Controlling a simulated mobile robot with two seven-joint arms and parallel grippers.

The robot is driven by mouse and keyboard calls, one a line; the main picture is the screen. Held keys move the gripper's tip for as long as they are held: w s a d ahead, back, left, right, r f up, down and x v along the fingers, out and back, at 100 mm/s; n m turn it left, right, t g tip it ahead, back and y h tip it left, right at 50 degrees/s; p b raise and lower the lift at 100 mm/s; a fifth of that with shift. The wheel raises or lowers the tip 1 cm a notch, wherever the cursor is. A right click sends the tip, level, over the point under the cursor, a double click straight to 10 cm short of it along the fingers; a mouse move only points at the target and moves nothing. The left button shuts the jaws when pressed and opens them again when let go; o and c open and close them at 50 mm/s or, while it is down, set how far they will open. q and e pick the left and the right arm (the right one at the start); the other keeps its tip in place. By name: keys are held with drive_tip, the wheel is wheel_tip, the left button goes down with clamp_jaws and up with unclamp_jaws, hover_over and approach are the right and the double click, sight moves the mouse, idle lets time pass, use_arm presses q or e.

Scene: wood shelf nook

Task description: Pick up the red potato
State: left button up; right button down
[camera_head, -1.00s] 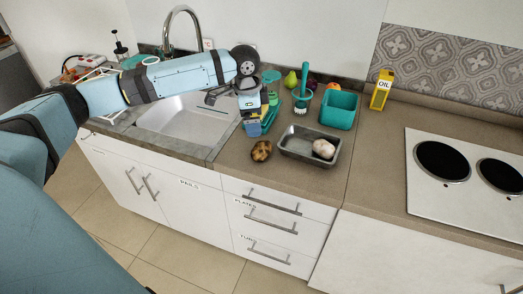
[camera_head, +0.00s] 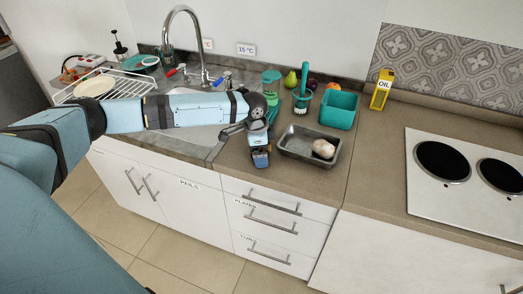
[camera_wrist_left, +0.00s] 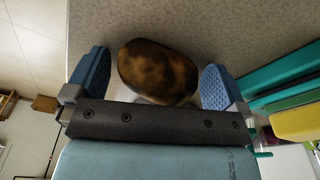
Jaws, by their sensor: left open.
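A dark brown, mottled potato (camera_wrist_left: 158,71) lies between the two blue fingertips of my left gripper (camera_wrist_left: 156,80) in the left wrist view. The jaws are open, with a small gap on each side of it. In the head view my left gripper (camera_head: 260,158) points down at the counter's front, left of the grey tray, and hides this potato. A paler, pinkish-beige potato (camera_head: 323,149) lies in the right part of the tray (camera_head: 296,150). No potato looks clearly red. My right gripper is in neither current view.
A teal bin (camera_head: 339,109), a teal brush (camera_head: 303,90) and a yellow oil carton (camera_head: 382,90) stand behind the tray. A hob (camera_head: 468,170) is at right. Teal and yellow items (camera_wrist_left: 292,105) are close to the right finger in the wrist view.

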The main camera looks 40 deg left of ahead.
use_arm(q)
drive_tip(key=c, duration=0.9)
